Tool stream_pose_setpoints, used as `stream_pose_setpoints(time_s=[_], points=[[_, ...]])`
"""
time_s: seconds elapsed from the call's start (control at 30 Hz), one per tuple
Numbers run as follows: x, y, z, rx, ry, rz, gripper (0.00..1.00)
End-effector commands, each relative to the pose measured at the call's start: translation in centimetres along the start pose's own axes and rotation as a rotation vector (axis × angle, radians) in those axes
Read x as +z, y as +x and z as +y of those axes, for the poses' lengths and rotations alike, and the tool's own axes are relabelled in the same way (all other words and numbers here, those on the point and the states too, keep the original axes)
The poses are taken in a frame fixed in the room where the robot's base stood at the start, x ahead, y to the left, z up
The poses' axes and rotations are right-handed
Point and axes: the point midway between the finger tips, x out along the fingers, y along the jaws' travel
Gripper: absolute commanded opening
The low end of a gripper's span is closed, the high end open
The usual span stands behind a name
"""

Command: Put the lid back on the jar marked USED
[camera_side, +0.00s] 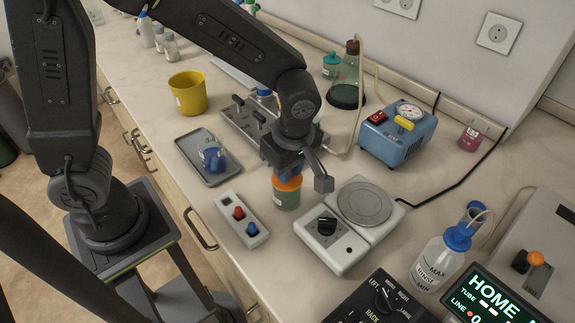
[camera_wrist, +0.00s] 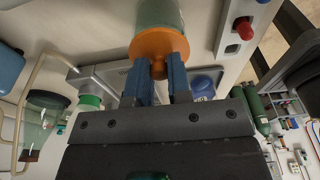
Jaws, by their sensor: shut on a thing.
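The orange lid (camera_side: 287,182) is at the top of a greenish jar (camera_side: 286,201) on the bench, left of the hotplate. In the wrist view, the blue fingers of my gripper (camera_wrist: 161,74) are shut on the knob of the orange lid (camera_wrist: 150,46). The jar (camera_wrist: 158,12) shows just beyond the lid. In the side view my gripper (camera_side: 287,168) points down over the jar. The lid looks level and in line with the jar; I cannot tell whether it is fully seated. No writing on the jar is legible.
The hotplate (camera_side: 328,250) stands close on the right, and a switch box (camera_side: 241,218) on the left. A grey tray (camera_side: 190,145) holds a glass vessel with something blue. A metal rack (camera_side: 236,121) lies behind. A blue pump (camera_side: 391,143) is at the back right.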

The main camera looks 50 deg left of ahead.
Motion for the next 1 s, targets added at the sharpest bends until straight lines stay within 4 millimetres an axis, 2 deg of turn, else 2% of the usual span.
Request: stream_pose_setpoints(time_s=[0.87,0.9,1.0], points=[[0.03,0.22,0.0,0.0,0.0,0.0,0.0],[0.03,0.22,0.0,0.0,0.0,0.0,0.22],[0.03,0.22,0.0,0.0,0.0,0.0,0.32]])
